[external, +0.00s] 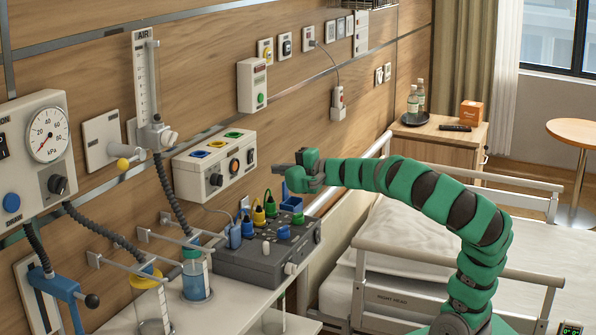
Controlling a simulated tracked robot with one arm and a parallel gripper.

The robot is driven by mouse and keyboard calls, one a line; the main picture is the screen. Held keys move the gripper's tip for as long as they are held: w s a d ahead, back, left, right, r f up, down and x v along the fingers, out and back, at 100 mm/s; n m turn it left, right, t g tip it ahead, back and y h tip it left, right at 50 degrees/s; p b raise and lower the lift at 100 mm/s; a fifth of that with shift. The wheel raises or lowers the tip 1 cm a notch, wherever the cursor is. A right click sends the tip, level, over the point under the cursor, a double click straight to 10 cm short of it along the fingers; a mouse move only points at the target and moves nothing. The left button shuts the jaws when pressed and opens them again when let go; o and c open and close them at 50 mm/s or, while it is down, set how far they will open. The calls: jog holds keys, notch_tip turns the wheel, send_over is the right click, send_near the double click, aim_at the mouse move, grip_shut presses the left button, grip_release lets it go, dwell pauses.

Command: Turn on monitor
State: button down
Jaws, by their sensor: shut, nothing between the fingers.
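No thing in view is clearly labelled as the monitor. A small white wall box (252,85) has a small dark window with red marks and a green button near its bottom. Below it, a wider white panel (215,166) on the wall has blue, yellow and green round ports on top and dark knobs and an orange switch on its front. My gripper (276,168) is shut and empty. It points left and appears just right of this panel, above the grey console; whether it touches the panel cannot be told. My green arm reaches in from the lower right.
The grey console (235,268) with coloured plugs stands on the bedside surface. Jars (196,278) on rails and a gauge unit (38,150) are at left. The bed (410,235) with rails lies under my arm. A cabinet (470,148) with bottles stands behind.

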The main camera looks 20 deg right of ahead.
jog(key=f+b+v, duration=0.1)
jog(key=b+v, duration=0.4)
jog(key=v, duration=0.3)
jog(key=shift+f, duration=0.4)
